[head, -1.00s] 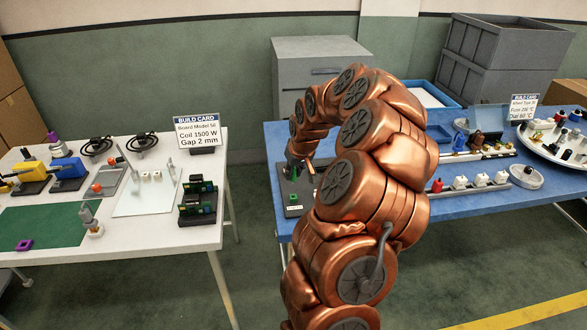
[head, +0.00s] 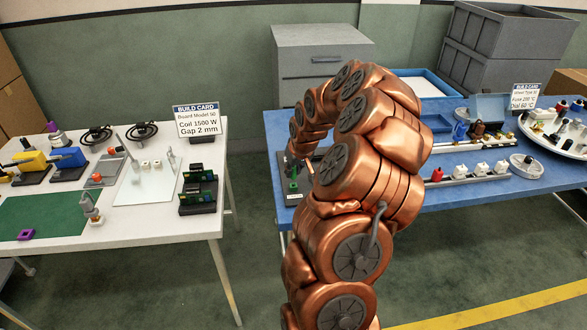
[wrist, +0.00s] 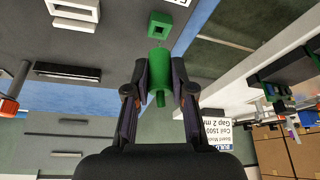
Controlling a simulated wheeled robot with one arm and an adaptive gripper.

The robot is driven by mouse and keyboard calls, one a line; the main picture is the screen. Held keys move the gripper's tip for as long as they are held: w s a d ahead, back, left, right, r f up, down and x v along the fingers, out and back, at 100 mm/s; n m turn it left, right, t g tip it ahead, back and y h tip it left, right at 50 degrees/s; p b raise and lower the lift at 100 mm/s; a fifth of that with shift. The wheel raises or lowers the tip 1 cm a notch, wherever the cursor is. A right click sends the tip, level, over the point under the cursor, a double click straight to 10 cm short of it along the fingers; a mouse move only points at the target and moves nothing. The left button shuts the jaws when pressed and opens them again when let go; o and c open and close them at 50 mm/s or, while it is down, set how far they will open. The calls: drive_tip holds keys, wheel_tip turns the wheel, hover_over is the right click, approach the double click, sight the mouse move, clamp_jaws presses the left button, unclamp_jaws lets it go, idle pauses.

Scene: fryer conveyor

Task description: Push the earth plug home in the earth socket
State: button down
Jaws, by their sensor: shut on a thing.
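The green earth plug (wrist: 159,60) is between the two fingers of my gripper (wrist: 160,82) in the wrist view. My gripper is shut on it. The green square earth socket (wrist: 160,27), with a dark opening, lies just beyond the plug and lines up roughly with it. A narrow strip of dark board shows between plug and socket, so they look apart; the depth of the gap is unclear. In the head view a small green part (head: 293,186) shows on the dark board (head: 293,199) at the blue table's left end. My arm partly hides this area.
On the same board a white block (wrist: 75,10) and a dark slotted part (wrist: 68,71) lie left of the socket in the wrist view. The blue table (head: 450,192) holds several parts to the right. A white table (head: 150,235) stands left, across a floor gap.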

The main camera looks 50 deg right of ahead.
sight(295, 175)
drive_tip(key=shift+f+b, duration=0.35)
drive_tip(key=shift+b, duration=0.25)
drive_tip(key=shift+s+b, duration=0.1)
drive_tip(key=shift+b, duration=0.65)
idle(1.5)
drive_tip(key=shift+f+b, duration=0.8)
drive_tip(key=shift+f, duration=0.4)
idle(0.4)
drive_tip(key=c, duration=0.9)
unclamp_jaws()
drive_tip(key=shift+r, duration=0.2)
drive_tip(key=shift+b+v, duration=0.4)
drive_tip(key=shift+v, duration=2.05)
drive_tip(key=shift+s+a+r, duration=0.1)
drive_tip(key=shift+s+r, duration=0.1)
drive_tip(key=shift+r, duration=0.15)
